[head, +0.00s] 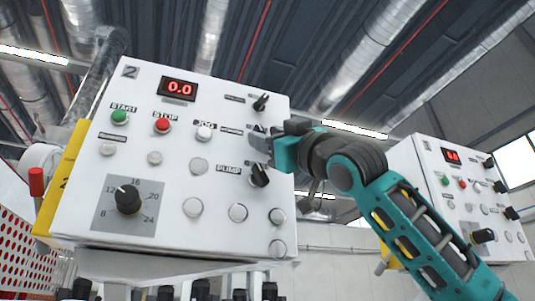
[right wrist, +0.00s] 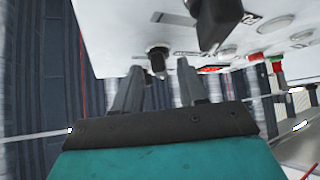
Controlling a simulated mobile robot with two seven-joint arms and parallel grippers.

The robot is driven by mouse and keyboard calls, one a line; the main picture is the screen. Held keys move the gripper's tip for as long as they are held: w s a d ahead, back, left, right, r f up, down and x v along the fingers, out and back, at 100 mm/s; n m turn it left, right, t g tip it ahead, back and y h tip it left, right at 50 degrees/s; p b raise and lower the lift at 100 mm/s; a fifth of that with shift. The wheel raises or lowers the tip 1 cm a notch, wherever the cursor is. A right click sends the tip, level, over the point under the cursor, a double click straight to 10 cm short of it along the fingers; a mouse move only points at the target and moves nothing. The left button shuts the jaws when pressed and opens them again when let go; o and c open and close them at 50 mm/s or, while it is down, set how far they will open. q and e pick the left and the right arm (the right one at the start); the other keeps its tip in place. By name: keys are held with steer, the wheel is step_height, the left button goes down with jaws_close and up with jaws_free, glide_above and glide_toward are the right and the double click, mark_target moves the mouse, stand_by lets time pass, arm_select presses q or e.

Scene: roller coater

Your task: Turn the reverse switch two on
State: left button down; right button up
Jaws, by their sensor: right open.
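The white control panel marked 2 (head: 150,90) fills the middle left of the head view. Three black switches stand down its right side: the top switch (head: 261,102), the middle switch (head: 259,127), partly hidden by my gripper, and the PUMP switch (head: 259,175). The small label beside the middle switch is too blurred to read surely. My right gripper (head: 264,146) is open at the middle switch, its fingers pointing left. In the right wrist view, a black knob (right wrist: 158,57) shows between the fingertips, and a larger knob (right wrist: 215,20) is closer. I cannot tell contact. My left gripper is out of view.
The panel also carries a lit red display reading 0.0 (head: 179,89), a green START button (head: 120,116), a red STOP button (head: 163,125), a JOG button (head: 205,132) and a black dial (head: 129,199). A second similar panel (head: 425,170) stands to the right, behind my right arm.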

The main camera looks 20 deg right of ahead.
steer(key=shift+w+a+r, duration=0.15)
steer(key=shift+w+r, duration=0.1)
steer(key=shift+w, duration=0.05)
jaws_close()
stand_by(0.3)
